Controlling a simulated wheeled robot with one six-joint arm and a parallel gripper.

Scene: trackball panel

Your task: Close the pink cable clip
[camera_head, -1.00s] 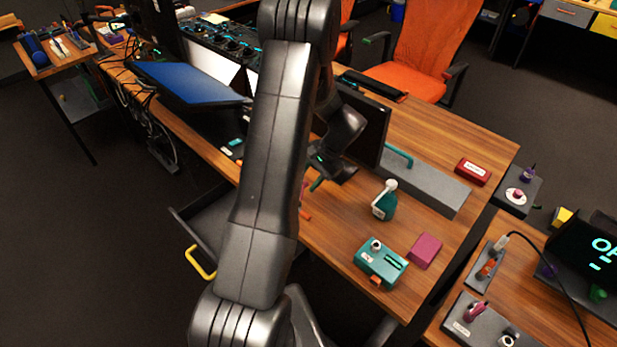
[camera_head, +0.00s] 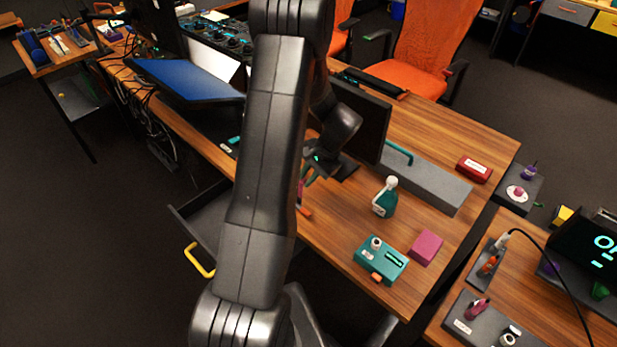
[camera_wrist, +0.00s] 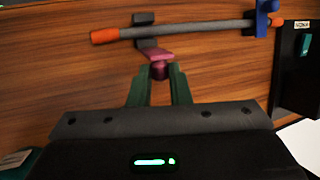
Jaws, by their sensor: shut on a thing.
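The pink cable clip (camera_wrist: 153,53) shows in the wrist view at the top centre. Its pink part reaches from beside the grey cable (camera_wrist: 190,30) back to my fingers. A dark piece (camera_wrist: 143,18) shows on the far side of the cable, in line with the pink part. The cable has an orange end (camera_wrist: 104,36) at the left. My gripper (camera_wrist: 160,71) has green fingers shut on the knob-like near end of the pink clip. In the head view my arm hides most of the clip area, and the gripper is partly hidden behind it.
A blue clip (camera_wrist: 264,20) sits around the cable's right part, by a dark labelled box (camera_wrist: 297,60). In the head view a monitor (camera_head: 362,120) stands close to my wrist. A teal bottle (camera_head: 385,198), teal box (camera_head: 380,260) and pink block (camera_head: 426,247) stand to the right.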

